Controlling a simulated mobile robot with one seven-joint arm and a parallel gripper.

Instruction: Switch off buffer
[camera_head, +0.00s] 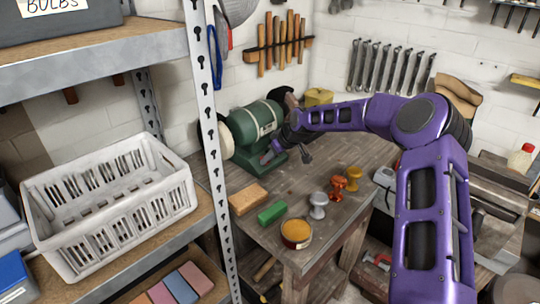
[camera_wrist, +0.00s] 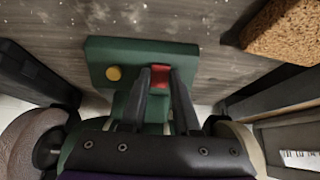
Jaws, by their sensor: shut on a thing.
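The buffer (camera_head: 256,128) is a green bench machine on the wooden workbench, with a pale wheel at its left end and a dark one at its right. In the wrist view its green base (camera_wrist: 102,52) carries a round yellow button (camera_wrist: 113,73) on the left and a red switch (camera_wrist: 160,75) on the right. My gripper (camera_wrist: 163,78) is at the base, its two dark fingers on either side of the red switch and shut on it. The yellow button is clear of the fingers. In the head view my wrist hides the front of the base and the switch.
The workbench (camera_head: 235,182) carries a tan block (camera_head: 248,198), a green block (camera_head: 272,213), an orange-filled tin (camera_head: 296,233) and several metal stamp-like pieces (camera_head: 318,204) in front of the buffer. A metal shelf post (camera_head: 207,100) and white crate (camera_head: 110,210) stand left. Wrenches hang behind.

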